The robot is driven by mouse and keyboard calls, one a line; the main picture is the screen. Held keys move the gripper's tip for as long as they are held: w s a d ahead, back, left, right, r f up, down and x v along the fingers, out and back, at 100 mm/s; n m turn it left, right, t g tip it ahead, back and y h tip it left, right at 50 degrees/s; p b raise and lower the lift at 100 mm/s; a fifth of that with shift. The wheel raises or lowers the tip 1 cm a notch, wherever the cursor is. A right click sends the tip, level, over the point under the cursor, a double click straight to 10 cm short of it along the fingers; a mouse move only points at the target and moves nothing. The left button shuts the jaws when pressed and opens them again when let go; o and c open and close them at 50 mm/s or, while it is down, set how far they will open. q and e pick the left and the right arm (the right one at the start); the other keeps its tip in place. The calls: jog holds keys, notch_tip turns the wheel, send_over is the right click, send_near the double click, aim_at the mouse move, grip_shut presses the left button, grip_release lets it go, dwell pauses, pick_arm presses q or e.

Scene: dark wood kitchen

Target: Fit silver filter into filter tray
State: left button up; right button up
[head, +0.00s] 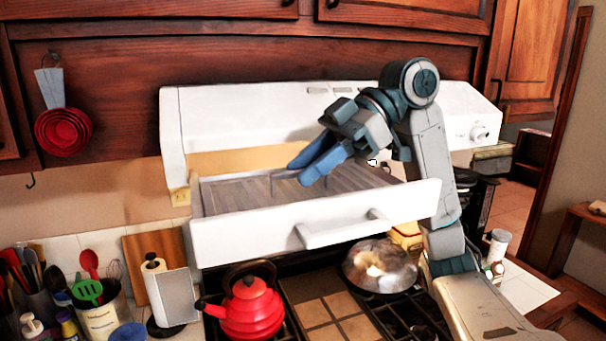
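The filter tray (235,238) is a white drawer with a front handle, pulled out from the white range hood above the stove. The silver filter (240,193) shows as a grey, ribbed flat panel inside the tray, with a small loop at its left part. Whether it lies fully flat is hard to tell, as the tray front and my arm hide parts of it. My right gripper (297,174) is over the tray, its two blue fingers pointing down-left, with the tips apart and nothing seen between them. My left gripper is not in view.
A red kettle (251,308) and a silver domed lid or pan (380,267) sit on the stove below the tray. A paper towel holder (170,290) and utensil pots stand at the left. Wooden cabinets (410,15) hang above the hood (250,112).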

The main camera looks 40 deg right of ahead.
jog(key=b+v, duration=0.2)
jog(key=v, duration=0.7)
jog(key=shift+d+r+b, duration=0.1)
jog(key=shift+d+b, duration=0.1)
jog(key=shift+b, duration=0.1)
jog(key=shift+s+d+r, duration=0.2)
jog(key=shift+d+r, duration=0.15)
jog(key=shift+d, duration=0.1)
jog(key=shift+w, duration=0.1)
